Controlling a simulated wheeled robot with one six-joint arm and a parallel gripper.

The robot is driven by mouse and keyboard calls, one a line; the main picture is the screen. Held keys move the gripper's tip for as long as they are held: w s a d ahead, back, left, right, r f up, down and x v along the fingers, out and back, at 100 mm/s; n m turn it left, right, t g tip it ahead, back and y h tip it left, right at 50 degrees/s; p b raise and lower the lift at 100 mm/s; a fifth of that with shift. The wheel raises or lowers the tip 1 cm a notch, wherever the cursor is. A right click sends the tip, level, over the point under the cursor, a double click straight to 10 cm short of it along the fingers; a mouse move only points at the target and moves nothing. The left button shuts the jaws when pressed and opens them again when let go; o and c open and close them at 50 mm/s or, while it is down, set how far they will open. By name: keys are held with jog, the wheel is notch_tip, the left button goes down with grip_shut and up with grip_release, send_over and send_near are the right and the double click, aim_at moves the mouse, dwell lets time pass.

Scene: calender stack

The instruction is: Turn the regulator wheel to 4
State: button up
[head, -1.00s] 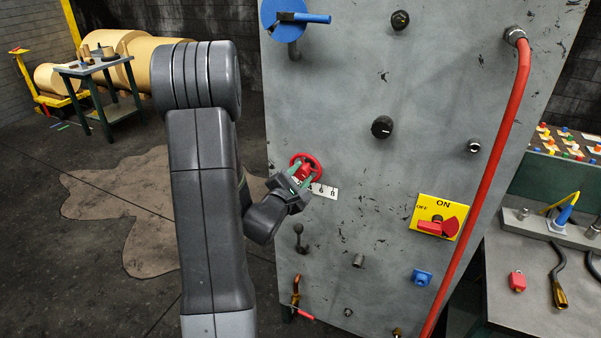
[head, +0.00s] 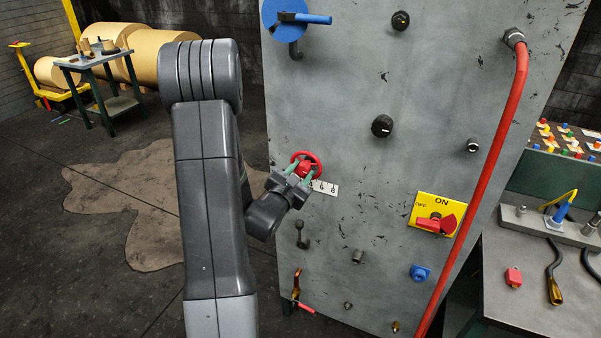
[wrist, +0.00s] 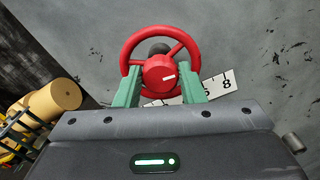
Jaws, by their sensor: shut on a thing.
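The red regulator wheel (head: 314,158) is on the grey panel, left of its middle. In the wrist view the wheel (wrist: 190,42) fills the upper middle, with a white pointer mark on its red hub. A white number plate (head: 326,187) sits just below and right of the wheel. An 8 and part of another digit show on the plate (wrist: 227,83) in the wrist view; the rest is hidden behind my gripper and the hub. My gripper (head: 298,172) is at the wheel, its green fingers (wrist: 164,86) shut on it, one on each side of the hub.
A small lever (head: 301,234) is close below my gripper. A workbench (head: 510,265) stands at the right.

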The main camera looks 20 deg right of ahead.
jog(key=o, duration=1)
jog(key=b+v, duration=0.3)
jog(key=v, duration=1)
jog(key=shift+s+a, duration=0.25)
jog(key=shift+a, duration=0.1)
jog(key=shift+w+d, duration=0.1)
jog(key=p+x, duration=0.3)
jog(key=x, duration=1)
jog(key=shift+w+d, duration=0.2)
jog(key=shift+d, duration=0.1)
